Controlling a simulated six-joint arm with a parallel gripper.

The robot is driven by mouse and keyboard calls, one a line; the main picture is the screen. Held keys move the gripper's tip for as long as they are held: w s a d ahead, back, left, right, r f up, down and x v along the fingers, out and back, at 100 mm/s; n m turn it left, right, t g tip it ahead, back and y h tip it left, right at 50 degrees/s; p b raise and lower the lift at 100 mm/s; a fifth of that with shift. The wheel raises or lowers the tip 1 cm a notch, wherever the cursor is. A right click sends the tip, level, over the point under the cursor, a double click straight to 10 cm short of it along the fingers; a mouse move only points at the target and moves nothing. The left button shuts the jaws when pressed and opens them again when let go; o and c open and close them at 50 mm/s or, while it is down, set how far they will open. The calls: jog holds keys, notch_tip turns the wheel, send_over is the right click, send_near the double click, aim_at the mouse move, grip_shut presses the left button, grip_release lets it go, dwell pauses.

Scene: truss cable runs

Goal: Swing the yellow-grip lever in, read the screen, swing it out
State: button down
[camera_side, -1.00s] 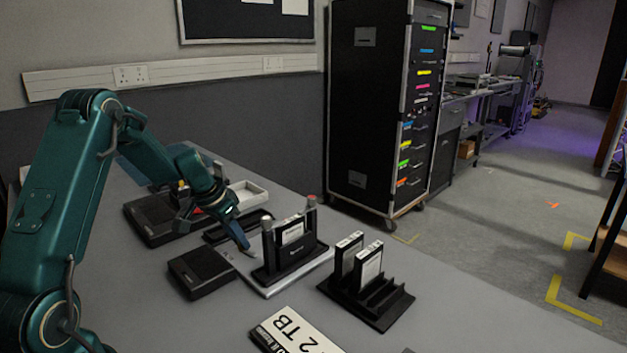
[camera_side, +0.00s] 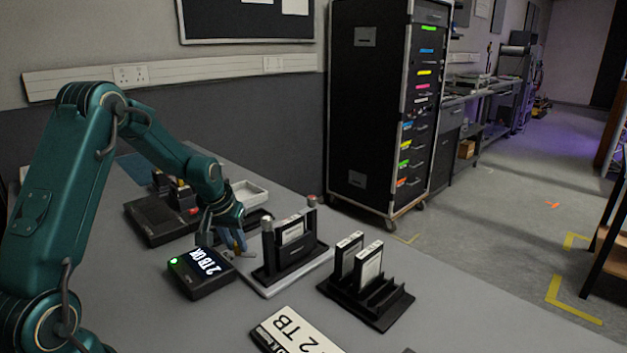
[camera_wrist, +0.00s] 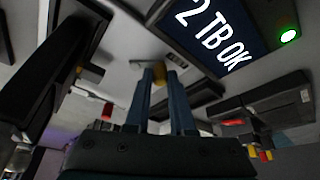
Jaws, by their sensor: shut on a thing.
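My gripper (camera_side: 240,246) is at the left side of the black dock (camera_side: 292,262), pointing down. In the wrist view its blue fingers (camera_wrist: 160,76) are closed around the yellow grip (camera_wrist: 158,73) of the lever, mostly hidden by the fingers. The small black box with the screen (camera_side: 202,270) sits to the left of the gripper; the screen is lit, reads "2 TB OK", and has a green light. In the wrist view the screen (camera_wrist: 215,35) is at the top right. A drive with a white label (camera_side: 292,232) stands upright in the dock.
A black rack (camera_side: 368,300) with two upright drives stands right of the dock. A "2 TB" card (camera_side: 298,332) lies in front. Behind are a black box with coloured blocks (camera_side: 160,222) and a white tray (camera_side: 246,193). The table's front right is clear.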

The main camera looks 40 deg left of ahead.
dwell(0.4)
jog(key=c, duration=0.8)
grip_release()
jog(key=shift+o, duration=0.2)
jog(key=shift+v, duration=2.6)
